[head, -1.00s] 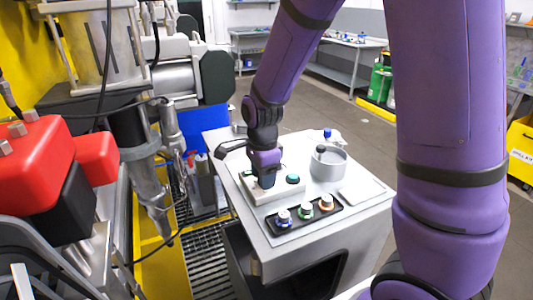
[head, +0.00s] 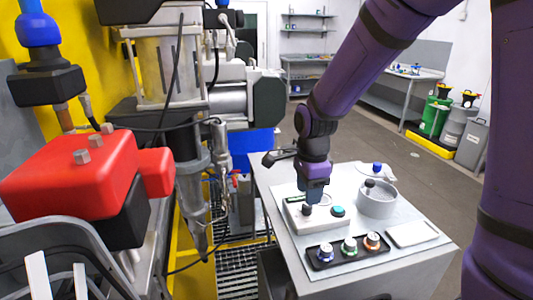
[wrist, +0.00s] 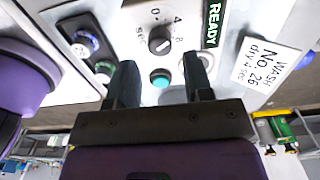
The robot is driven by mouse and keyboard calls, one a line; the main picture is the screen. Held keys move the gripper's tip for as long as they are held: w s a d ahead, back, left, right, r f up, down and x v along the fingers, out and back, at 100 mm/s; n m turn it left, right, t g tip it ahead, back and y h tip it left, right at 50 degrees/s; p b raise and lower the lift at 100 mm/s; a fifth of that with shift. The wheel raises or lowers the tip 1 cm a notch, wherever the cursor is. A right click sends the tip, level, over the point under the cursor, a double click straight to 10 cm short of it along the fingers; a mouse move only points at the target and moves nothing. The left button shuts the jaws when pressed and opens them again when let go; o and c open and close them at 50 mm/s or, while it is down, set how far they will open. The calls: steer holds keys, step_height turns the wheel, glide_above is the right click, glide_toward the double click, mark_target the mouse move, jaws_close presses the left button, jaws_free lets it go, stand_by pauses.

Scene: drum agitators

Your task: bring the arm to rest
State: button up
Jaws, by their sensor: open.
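My gripper (head: 314,196) is over the pale control box (head: 293,218) on the grey cart, pointing down. In the wrist view its two dark fingers (wrist: 160,72) are apart with nothing between them. A teal button (head: 338,211) shows beside the gripper; in the wrist view it (wrist: 160,78) appears between the fingertips. A dial (wrist: 160,46) marked SEC and a READY display (wrist: 213,24) are also on the box. My fingers seem clear of the box, but the exact gap is hard to tell. My purple arm reaches in from the upper right.
A dark tray (head: 335,262) with several small capped bottles lies in front of the box. A round metal pot (head: 377,203) and a white pad (head: 412,234) are to the right. Machinery with a red block (head: 75,180) stands close at the left. Floor is open behind the cart.

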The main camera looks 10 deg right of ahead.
steer(key=s+d+r+n+t, duration=0.2)
steer(key=s+d+r+n, duration=0.1)
steer(key=s+r+n, duration=0.6)
steer(key=s+d+r+n+t, duration=0.3)
steer(key=s+d+r+n, duration=0.1)
steer(key=s+r+n, duration=0.5)
steer(key=shift+s+r, duration=0.2)
steer(key=shift+s, duration=0.85)
